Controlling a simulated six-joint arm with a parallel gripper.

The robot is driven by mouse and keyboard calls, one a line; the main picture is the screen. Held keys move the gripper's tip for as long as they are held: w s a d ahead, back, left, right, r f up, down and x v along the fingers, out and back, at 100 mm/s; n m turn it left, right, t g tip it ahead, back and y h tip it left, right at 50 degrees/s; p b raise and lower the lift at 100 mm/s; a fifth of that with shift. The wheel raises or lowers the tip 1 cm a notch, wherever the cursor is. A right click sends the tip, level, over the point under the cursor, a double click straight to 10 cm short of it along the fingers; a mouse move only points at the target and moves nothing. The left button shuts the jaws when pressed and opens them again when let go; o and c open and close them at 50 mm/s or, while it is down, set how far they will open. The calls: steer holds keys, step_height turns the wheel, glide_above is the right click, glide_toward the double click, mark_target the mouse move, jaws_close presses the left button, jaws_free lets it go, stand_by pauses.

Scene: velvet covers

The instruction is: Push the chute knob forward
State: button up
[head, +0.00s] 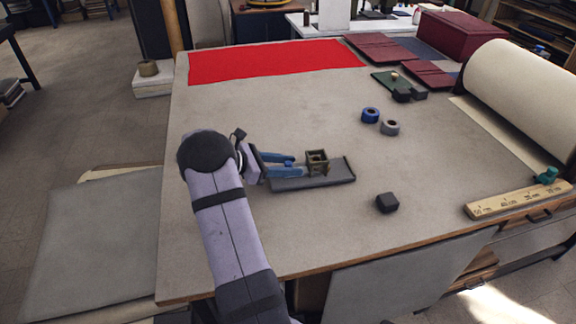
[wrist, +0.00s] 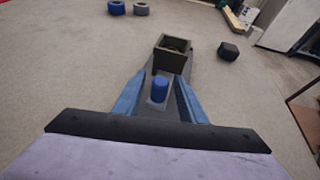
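The chute is a small open-topped brass-brown box (head: 317,158) on a dark flat base (head: 338,173) in the middle of the table. The box also shows in the wrist view (wrist: 171,58). A short blue knob (wrist: 159,91) stands upright on the base, on the near side of the box in the wrist view. In the head view I cannot make it out. My gripper (head: 298,164) has blue fingers, low over the base's left part. In the wrist view the fingers (wrist: 160,82) are apart, one on each side of the knob, with gaps visible. The tips are close to the box.
A blue ring (head: 370,115), a grey ring (head: 390,128) and a black block (head: 387,203) lie right of the chute. A red cloth (head: 270,61) lies at the back. Bare table surrounds the chute.

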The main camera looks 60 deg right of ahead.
steer(key=shift+b+v, duration=1.05)
steer(key=shift+v, duration=2.6)
steer(key=shift+w+f, duration=0.1)
steer(key=f+g+h+b, duration=0.1)
steer(key=w+a+f+h+b, duration=0.1)
steer(key=b, duration=0.1)
steer(key=a+f+g+b, duration=0.1)
steer(key=shift+w+g+h, duration=0.3)
steer(key=shift+h, duration=0.1)
steer(key=shift+w+a+h+b, duration=0.2)
steer(key=shift+a+h+b, duration=0.1)
steer(key=shift+b, duration=0.1)
steer(key=shift+r, duration=0.1)
steer(key=shift+s+d+r+p, duration=0.15)
steer(key=shift+s+d+p, duration=0.15)
steer(key=shift+s+d, duration=0.1)
steer(key=shift+p+x, duration=0.85)
steer(key=shift+x, duration=2.3)
steer(key=shift+c, duration=0.6)
